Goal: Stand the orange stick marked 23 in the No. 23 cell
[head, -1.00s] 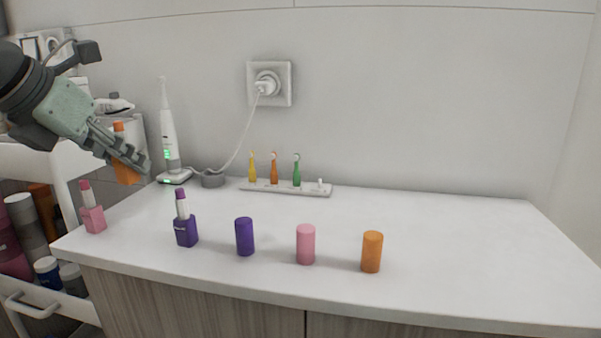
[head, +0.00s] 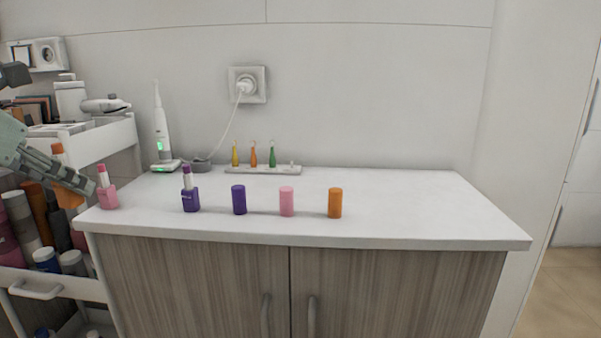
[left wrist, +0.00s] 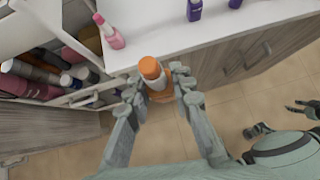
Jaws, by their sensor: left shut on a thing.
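My left gripper (head: 88,186) is shut on an orange stick (head: 68,196) at the left of the head view, in front of the cart and left of the counter's end. The stick also shows in the left wrist view (left wrist: 150,68), between the fingers (left wrist: 156,90), with an orange tip and a pale band below it. No number on it is readable. No cell marked No. 23 can be made out. Dark finger-like parts at the right edge of the left wrist view may be my right gripper; their state is unclear.
A white cart (head: 100,147) holds several bottles and tubes beside the white counter (head: 400,190). A pink lipstick (head: 108,192), a purple lipstick (head: 190,195) and purple (head: 239,200), pink (head: 287,201) and orange (head: 335,203) caps stand along the counter's front. The counter's right side is clear.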

